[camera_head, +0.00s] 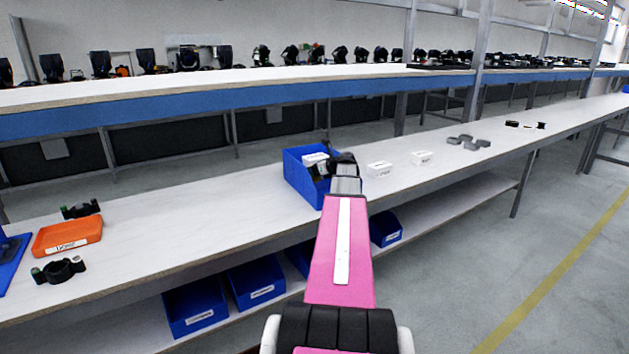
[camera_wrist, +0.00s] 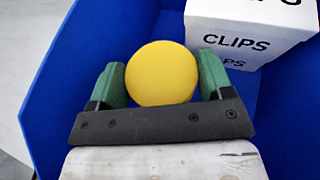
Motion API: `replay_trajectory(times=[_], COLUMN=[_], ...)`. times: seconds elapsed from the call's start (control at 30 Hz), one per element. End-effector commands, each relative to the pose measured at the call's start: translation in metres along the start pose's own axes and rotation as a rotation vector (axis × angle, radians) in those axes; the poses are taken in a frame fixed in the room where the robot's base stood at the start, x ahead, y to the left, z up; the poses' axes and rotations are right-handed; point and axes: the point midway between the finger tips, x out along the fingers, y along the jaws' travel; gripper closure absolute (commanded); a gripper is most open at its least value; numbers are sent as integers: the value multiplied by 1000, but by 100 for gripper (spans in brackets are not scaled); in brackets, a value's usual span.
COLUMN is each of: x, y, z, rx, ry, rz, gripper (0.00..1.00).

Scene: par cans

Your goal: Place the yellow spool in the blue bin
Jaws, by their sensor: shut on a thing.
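In the wrist view my gripper (camera_wrist: 161,82) has its green fingers on either side of the yellow spool (camera_wrist: 161,73), whose round end faces the camera. It is shut on the spool. The gripper and spool are over or inside the blue bin (camera_wrist: 42,95); the exact height above its floor is hard to tell. In the head view the blue bin (camera_head: 297,172) stands on the white table, and my gripper (camera_head: 330,163) is at it. The spool is hidden by my arm in the head view.
A white box marked CLIPS (camera_wrist: 245,38) sits in the bin beside the spool. Two white boxes (camera_head: 379,170) (camera_head: 421,158) stand right of the bin. An orange tray (camera_head: 67,236) lies at the left. Blue bins (camera_head: 195,306) sit on the lower shelf.

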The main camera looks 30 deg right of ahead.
Motion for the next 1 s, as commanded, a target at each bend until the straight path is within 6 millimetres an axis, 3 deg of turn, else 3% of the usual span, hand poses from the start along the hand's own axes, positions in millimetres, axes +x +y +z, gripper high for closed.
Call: replay_trajectory(times=[0.4, 0.8, 0.83, 0.87, 0.9, 1.0], x=[17, 18, 18, 18, 18, 18], y=[0, 0, 0, 0, 0, 0], z=[-39, -43, -43, -43, -43, -43], rx=[2, 0, -1, -1, -1, -1], ry=[0, -1, -1, 0, 0, 0], rz=[0, 0, 0, 0, 0, 0], gripper=[55, 55, 17, 7, 1, 1])
